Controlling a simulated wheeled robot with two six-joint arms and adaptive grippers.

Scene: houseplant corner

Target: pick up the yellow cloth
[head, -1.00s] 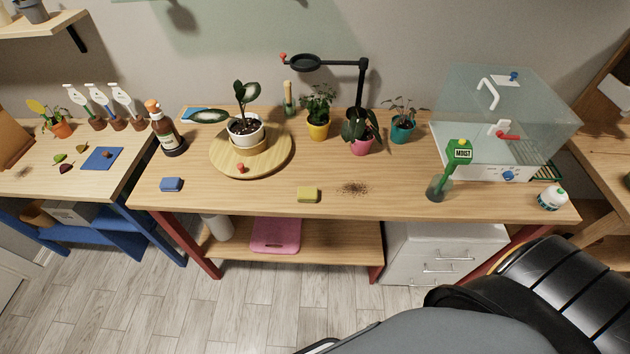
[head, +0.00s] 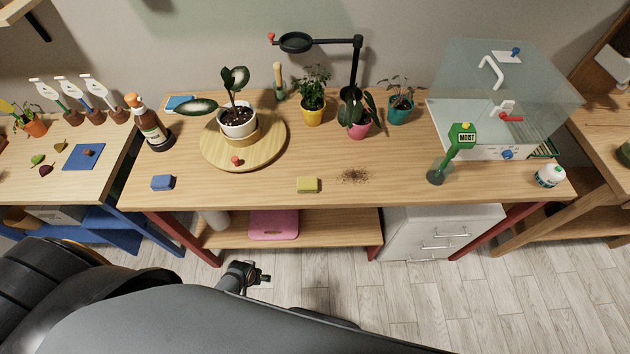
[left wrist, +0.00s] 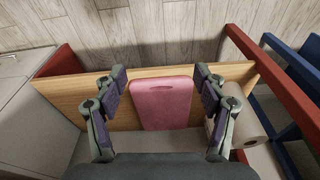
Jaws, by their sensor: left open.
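The yellow cloth (head: 307,185) is a small folded block lying flat near the front edge of the wooden table (head: 400,190), left of a patch of spilled soil. My left gripper (head: 258,278) shows at the bottom of the head view, in front of the table and apart from the cloth. In the left wrist view my left gripper (left wrist: 160,88) is open and empty, its fingers spread with a pink board beyond them. The cloth does not show in the left wrist view. My right gripper is not in view.
A blue block (head: 162,183) lies at the table's front left. A potted plant stands on a round wooden turntable (head: 215,150). The soil patch (head: 354,176) is right of the cloth. The pink board (head: 273,224) is on the lower shelf. The table around the cloth is mostly clear.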

